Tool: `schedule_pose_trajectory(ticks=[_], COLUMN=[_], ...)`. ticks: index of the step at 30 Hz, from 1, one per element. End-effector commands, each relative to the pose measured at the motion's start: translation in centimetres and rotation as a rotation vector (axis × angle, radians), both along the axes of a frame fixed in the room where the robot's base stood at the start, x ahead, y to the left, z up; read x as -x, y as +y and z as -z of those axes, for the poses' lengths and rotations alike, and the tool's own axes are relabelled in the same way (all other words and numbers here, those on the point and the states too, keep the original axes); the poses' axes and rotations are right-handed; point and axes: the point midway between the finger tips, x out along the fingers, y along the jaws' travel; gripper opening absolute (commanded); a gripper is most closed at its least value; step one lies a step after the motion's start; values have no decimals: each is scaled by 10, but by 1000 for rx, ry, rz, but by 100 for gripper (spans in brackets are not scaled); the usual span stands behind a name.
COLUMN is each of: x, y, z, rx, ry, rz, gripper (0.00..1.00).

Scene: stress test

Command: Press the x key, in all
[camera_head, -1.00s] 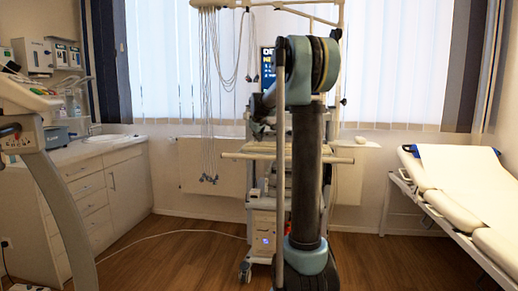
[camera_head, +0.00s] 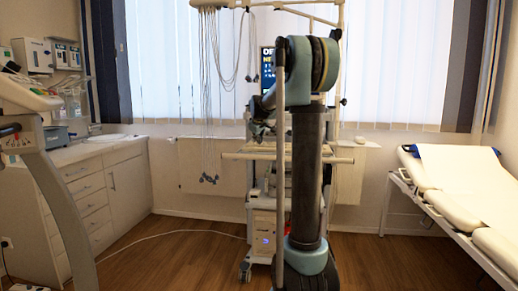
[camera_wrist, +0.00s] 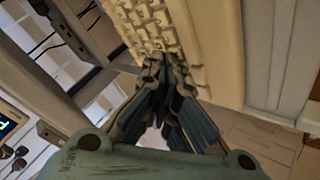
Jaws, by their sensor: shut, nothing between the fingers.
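A keyboard with cream keys (camera_wrist: 150,22) runs slanted across the top of the wrist view. The letters are too blurred to tell, so I cannot pick out the x key. My gripper (camera_wrist: 168,62) is shut and empty, its dark blue-grey fingers pointing at the lower end of the keys. The fingertips overlap the nearest keys in the picture; I cannot tell if they touch. In the head view my gripper (camera_head: 261,130) is small and partly behind my arm, over the equipment cart (camera_head: 235,156). The keyboard cannot be made out there.
The cart carries a lit screen (camera_head: 267,68) and hanging cables (camera_head: 208,100). An examination couch (camera_head: 450,180) stands at the right, white cabinets (camera_head: 125,185) at the left. Open wooden floor (camera_head: 175,255) lies left of the cart.

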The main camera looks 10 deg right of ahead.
Motion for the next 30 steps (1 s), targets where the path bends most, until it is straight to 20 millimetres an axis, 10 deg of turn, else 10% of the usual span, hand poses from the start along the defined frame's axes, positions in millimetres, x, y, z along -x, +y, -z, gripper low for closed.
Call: schedule_pose_trajectory(ticks=[30], x=[0], y=[0], z=[-12], rx=[0], ry=[0], rz=[0], gripper=[0])
